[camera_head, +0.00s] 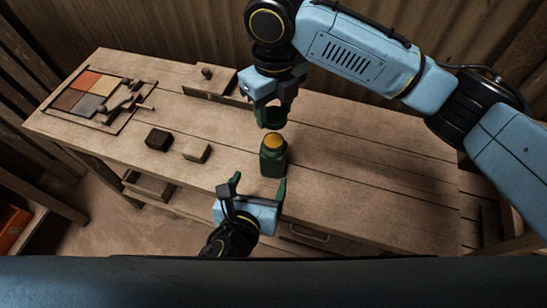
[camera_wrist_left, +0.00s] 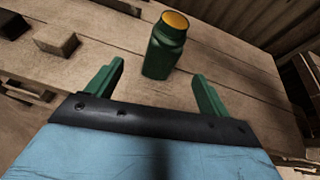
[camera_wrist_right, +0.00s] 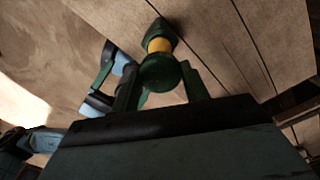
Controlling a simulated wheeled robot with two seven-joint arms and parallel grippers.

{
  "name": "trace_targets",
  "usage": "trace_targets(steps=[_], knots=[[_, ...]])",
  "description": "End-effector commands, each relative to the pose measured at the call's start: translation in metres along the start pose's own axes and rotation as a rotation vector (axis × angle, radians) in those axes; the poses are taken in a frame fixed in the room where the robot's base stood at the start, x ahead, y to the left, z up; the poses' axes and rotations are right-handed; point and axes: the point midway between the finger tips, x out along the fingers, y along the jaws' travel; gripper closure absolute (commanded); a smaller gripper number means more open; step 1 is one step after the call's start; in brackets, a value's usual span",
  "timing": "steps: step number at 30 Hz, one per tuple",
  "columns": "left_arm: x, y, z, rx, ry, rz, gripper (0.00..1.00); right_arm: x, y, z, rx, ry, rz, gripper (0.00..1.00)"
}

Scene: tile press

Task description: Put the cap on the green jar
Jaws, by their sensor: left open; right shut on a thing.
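The green jar (camera_head: 272,162) stands upright on the table, with an orange-yellow round top showing and no cap on it. It also shows in the left wrist view (camera_wrist_left: 163,55). My right gripper (camera_head: 271,112) is above and slightly behind the jar, shut on a dark green round cap (camera_wrist_right: 160,72). In the right wrist view the cap is in front of the jar's yellow top and hides part of it; they look apart. My left gripper (camera_head: 259,182) is open and empty, on the near side of the jar, its fingers pointing toward it without touching.
A dark block (camera_head: 158,139) and a lighter wooden block (camera_head: 196,151) lie left of the jar. A tray of coloured tiles with a press (camera_head: 90,97) is at the far left. A wooden box with a knob (camera_head: 210,80) stands at the back. The table's right side is clear.

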Motion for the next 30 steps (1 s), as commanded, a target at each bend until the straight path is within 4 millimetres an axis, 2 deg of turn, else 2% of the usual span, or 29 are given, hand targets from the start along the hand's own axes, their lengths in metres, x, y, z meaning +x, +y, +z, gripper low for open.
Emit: trace_targets(steps=[5, 17, 23, 30], knots=[[-0.002, -0.007, 0.003, 0.084, -0.022, -0.018, 0.19, 0.0, 0.001, 0.001, -0.017, 0.0, -0.001, 0.76], [0.005, -0.006, 0.003, 0.082, -0.021, -0.017, 0.19, 0.0, 0.001, 0.0, -0.016, 0.0, -0.001, 0.76], [0.034, -0.007, 0.004, 0.081, -0.021, -0.016, 0.19, 0.0, 0.001, 0.0, -0.016, 0.0, 0.0, 0.76], [0.081, -0.008, 0.005, 0.081, -0.02, -0.016, 0.19, 0.0, 0.001, 0.0, -0.016, 0.0, 0.0, 0.76]])
